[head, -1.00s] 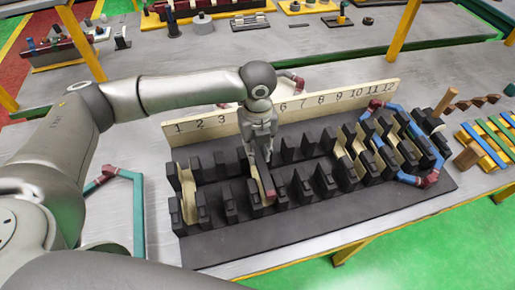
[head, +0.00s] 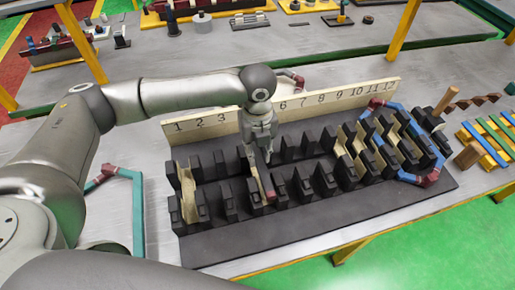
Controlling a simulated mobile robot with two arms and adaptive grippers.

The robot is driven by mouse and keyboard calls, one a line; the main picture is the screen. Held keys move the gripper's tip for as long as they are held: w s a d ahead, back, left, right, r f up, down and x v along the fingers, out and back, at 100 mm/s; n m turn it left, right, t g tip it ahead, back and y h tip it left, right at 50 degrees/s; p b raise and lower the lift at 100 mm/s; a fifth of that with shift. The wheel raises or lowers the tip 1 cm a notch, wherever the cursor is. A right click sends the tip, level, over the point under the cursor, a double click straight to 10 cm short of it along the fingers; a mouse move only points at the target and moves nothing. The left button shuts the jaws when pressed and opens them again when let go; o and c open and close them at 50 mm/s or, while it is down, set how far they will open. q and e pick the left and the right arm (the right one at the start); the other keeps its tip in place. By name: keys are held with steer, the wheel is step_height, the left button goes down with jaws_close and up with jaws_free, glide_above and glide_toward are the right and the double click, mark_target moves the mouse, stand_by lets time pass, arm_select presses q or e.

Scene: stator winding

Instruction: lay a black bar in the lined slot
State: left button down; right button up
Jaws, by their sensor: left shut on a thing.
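My left gripper (head: 259,155) is over the slotted black block (head: 330,224), at a slot left of the middle. It is shut on the black bar, which I can hardly make out between the fingers and the dark teeth. A cream liner (head: 254,180) shows in that slot, just below the fingers. A dark red end (head: 270,196) shows at the slot's near end. How deep the bar sits in the lined slot is hidden. My right gripper is not in view.
A numbered cream board (head: 330,97) stands along the block's far side. A blue coil with red ends (head: 406,178) lies over the right slots. A teal coil (head: 138,205) lies left of the block. Striped strips (head: 490,140) lie at the right.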

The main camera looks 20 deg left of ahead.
arm_select(q)
steer(key=shift+s+f, duration=0.4)
steer(key=shift+f, duration=0.4)
steer(key=c, duration=1.2)
jaws_free()
steer(key=shift+w+f, duration=0.15)
steer(key=shift+w, duration=0.1)
steer(key=shift+w+r, duration=0.15)
steer(key=shift+r, duration=0.15)
steer(key=shift+r, duration=0.1)
steer(key=shift+r+p, duration=0.7)
steer(key=shift+p, duration=0.3)
